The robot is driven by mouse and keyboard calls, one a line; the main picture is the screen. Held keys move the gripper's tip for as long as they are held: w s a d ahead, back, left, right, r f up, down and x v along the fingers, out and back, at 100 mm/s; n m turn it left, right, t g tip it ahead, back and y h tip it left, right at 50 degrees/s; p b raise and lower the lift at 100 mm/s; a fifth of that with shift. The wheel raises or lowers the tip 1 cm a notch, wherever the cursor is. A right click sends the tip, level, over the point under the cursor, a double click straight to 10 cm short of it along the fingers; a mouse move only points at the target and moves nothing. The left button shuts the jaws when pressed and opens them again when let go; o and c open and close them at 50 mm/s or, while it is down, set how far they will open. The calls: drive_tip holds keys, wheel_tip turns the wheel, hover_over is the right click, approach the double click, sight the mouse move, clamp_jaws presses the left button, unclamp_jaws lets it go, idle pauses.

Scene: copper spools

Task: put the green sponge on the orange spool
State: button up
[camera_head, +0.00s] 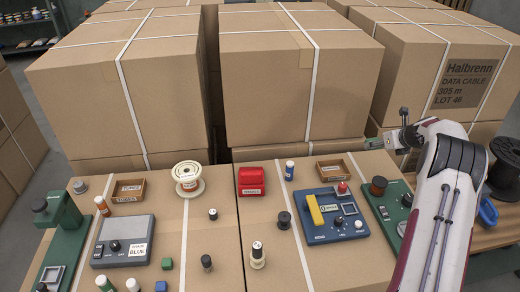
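A small green block (167,263) lies on the cardboard surface at the front left; I cannot tell if it is the green sponge. No spool shows a clear orange colour. A copper-brown spool-like piece (379,186) stands on a green device at the right. A white spool with a cream winding (187,178) stands at the back left. My gripper (378,143) is at the back right, raised and pointing left above the copper-brown piece. A greenish patch shows at its tip, too small to tell if it is a held thing. Its fingers are not clear.
A blue device (335,222) with a yellow bar is right of centre. A red object (251,181), a small black-topped spool (257,255) and a grey device (124,241) stand around. Large cartons (290,75) wall off the back. Bare cardboard lies at the front centre.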

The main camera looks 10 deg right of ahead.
drive_tip(key=shift+a, duration=0.1)
drive_tip(key=w+a+r+n+y, duration=0.1)
drive_tip(key=w+a+r, duration=0.15)
drive_tip(key=a, duration=0.55)
drive_tip(key=w+a+r+n+y, duration=0.15)
drive_tip(key=w+a, duration=0.25)
drive_tip(key=a, duration=0.5)
wheel_tip(320, 180, up, 5)
drive_tip(key=n+g+y, duration=0.3)
drive_tip(key=n, duration=0.3)
hover_over(191, 173)
drive_tip(key=shift+s+r+m, duration=0.1)
drive_tip(key=shift+r+m, duration=0.1)
drive_tip(key=shift+m, duration=0.05)
drive_tip(key=shift+f, duration=0.15)
drive_tip(key=shift+f, duration=3)
